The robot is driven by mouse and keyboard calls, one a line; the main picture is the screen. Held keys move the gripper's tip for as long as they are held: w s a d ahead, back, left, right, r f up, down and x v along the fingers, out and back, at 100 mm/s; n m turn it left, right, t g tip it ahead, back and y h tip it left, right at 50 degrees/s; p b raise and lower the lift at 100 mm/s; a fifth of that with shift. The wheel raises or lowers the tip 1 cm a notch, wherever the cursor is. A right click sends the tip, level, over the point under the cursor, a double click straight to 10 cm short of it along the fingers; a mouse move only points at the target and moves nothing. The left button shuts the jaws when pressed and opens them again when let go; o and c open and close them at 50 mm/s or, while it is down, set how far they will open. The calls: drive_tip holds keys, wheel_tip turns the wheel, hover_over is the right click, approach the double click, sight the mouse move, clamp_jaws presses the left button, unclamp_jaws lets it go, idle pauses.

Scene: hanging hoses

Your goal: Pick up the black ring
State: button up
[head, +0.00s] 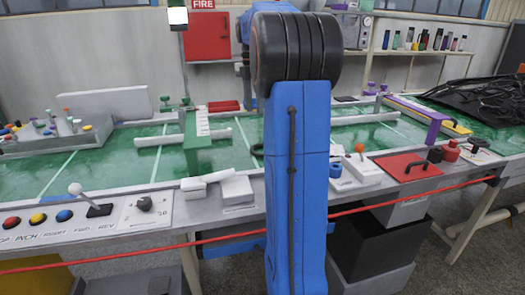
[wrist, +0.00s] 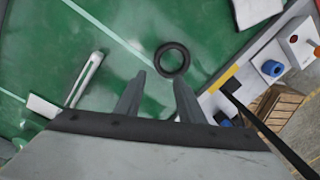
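The black ring (wrist: 158,60) lies flat on the green work surface (wrist: 110,60) in the wrist view, just beyond my fingertips and a little right of the midline between them. My gripper (wrist: 159,78) is open, its two grey fingers apart with nothing between them. I cannot tell how high the fingers are above the surface. In the head view a small dark curved piece (head: 257,149) shows at the left edge of my blue arm; it may be the ring, mostly hidden. My gripper is hidden behind the arm there.
A control panel with a blue knob (wrist: 272,68) borders the surface on the right in the wrist view. A pale bar (wrist: 84,78) lies to the left. In the head view, white blocks (head: 236,190) sit at the front edge and a green bridge (head: 197,143) stands left of my arm.

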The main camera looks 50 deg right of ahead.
drive_tip(key=f, duration=0.9)
drive_tip(key=shift+s, duration=0.3)
drive_tip(key=shift+d+f, duration=0.2)
drive_tip(key=shift+f, duration=2.5)
drive_tip(key=shift+c, duration=0.3)
clamp_jaws()
